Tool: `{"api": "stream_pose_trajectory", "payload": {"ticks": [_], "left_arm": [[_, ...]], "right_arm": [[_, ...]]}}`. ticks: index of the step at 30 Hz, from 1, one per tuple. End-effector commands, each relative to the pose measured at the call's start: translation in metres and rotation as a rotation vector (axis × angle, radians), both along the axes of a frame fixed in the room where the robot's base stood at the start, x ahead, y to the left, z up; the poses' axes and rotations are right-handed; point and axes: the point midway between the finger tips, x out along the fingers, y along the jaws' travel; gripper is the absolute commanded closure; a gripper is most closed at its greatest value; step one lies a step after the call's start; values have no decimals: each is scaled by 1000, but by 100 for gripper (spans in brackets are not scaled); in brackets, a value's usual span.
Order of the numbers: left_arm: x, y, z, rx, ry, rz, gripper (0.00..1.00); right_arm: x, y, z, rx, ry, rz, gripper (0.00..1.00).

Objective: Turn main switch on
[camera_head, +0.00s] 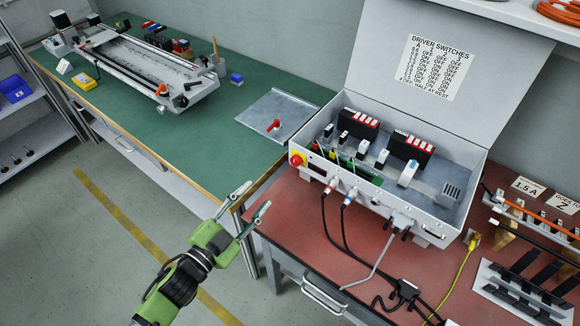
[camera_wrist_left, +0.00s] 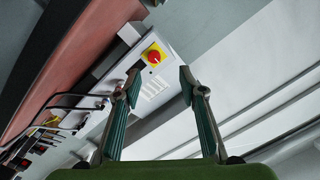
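The main switch (camera_head: 297,160) is a red rotary knob on a yellow plate at the left end of the open grey control box (camera_head: 445,232). In the left wrist view the main switch (camera_wrist_left: 153,54) faces me beyond the fingertips, roughly between them. The knob's on or off position cannot be read. My left gripper (camera_head: 256,198) is open and empty, in front of and to the left of the box, with a gap to the switch. Its two fingers also show spread in the left wrist view (camera_wrist_left: 159,76). My right gripper is not in view.
The box stands on a red bench (camera_head: 290,215) with cables hanging from its front. A green bench (camera_head: 150,110) on the left carries a gantry machine (camera_head: 150,70) and a metal plate (camera_head: 270,105) with a red part. Floor space is free at lower left.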

Motion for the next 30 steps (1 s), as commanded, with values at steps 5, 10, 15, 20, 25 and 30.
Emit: {"api": "stream_pose_trajectory", "payload": {"ticks": [5,10,15,20,25,30], "left_arm": [[-4,-10,1,8,-51,-73,62],[8,-21,3,6,-57,-79,62],[35,-40,4,5,-57,-78,62],[62,-60,4,4,-56,-78,62],[87,-79,3,6,-54,-78,62],[101,-88,2,7,-53,-77,62]], "right_arm": [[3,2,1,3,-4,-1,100],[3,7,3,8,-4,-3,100],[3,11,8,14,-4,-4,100],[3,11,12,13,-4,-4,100],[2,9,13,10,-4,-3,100],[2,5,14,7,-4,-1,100]]}}
